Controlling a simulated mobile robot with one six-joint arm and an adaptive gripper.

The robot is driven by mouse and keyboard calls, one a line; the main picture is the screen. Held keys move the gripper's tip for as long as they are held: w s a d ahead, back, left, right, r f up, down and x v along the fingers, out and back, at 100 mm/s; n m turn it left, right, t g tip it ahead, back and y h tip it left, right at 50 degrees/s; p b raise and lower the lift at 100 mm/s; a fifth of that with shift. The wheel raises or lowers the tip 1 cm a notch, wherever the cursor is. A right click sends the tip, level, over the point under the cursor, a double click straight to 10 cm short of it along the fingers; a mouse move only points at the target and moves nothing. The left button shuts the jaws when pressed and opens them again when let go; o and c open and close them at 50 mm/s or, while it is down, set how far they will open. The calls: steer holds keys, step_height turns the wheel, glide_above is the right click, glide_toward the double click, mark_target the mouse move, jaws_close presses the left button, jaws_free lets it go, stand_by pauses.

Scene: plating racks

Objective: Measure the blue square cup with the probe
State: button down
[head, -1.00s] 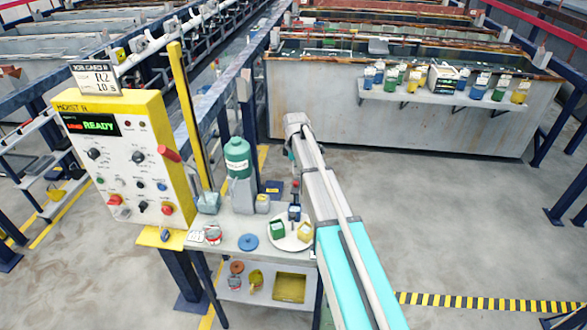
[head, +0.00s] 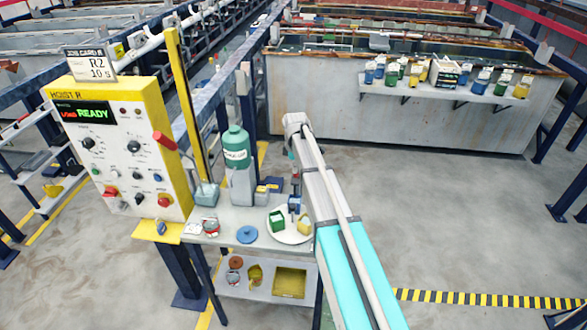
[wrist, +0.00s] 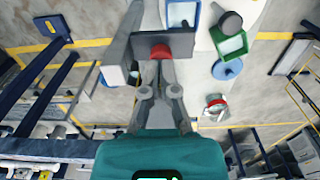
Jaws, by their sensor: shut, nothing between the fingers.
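The blue square cup (head: 294,204) stands on a round white plate (head: 291,236) beside a green square cup (head: 278,220) and a yellow cup (head: 304,226). In the wrist view the blue cup (wrist: 197,14) is at the top, with the green cup (wrist: 233,47) to its right. My gripper (wrist: 160,68) is shut and empty, its fingertips close to a red-topped grey piece (wrist: 160,50) below the blue cup in the picture. I cannot tell whether this piece is the probe, or whether the fingers touch it. My arm hides part of the plate in the head view.
A green bottle (head: 237,150), a blue disc (head: 247,234) and a red-rimmed jar (head: 211,226) share the bench. The yellow hoist panel (head: 120,150) rises at left. A wall shelf (head: 430,95) holds several small cups. Floor right of my arm is clear.

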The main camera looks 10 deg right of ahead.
mark_target(295, 178)
steer(key=shift+f, duration=0.1)
step_height(295, 178, down, 6)
steer(key=b, duration=0.6)
steer(key=shift+s, duration=0.3)
stand_by(0.4)
steer(key=shift+r, duration=0.2)
steer(key=r+p, duration=0.1)
steer(key=p, duration=0.1)
steer(key=r+p, duration=0.1)
steer(key=r, duration=0.1)
steer(key=shift+w+r+p, duration=0.2)
steer(key=shift+r+p, duration=0.1)
steer(key=shift+p, duration=0.05)
step_height(295, 178, up, 10)
steer(key=p, duration=1)
steer(key=shift+r, duration=0.15)
stand_by(1.3)
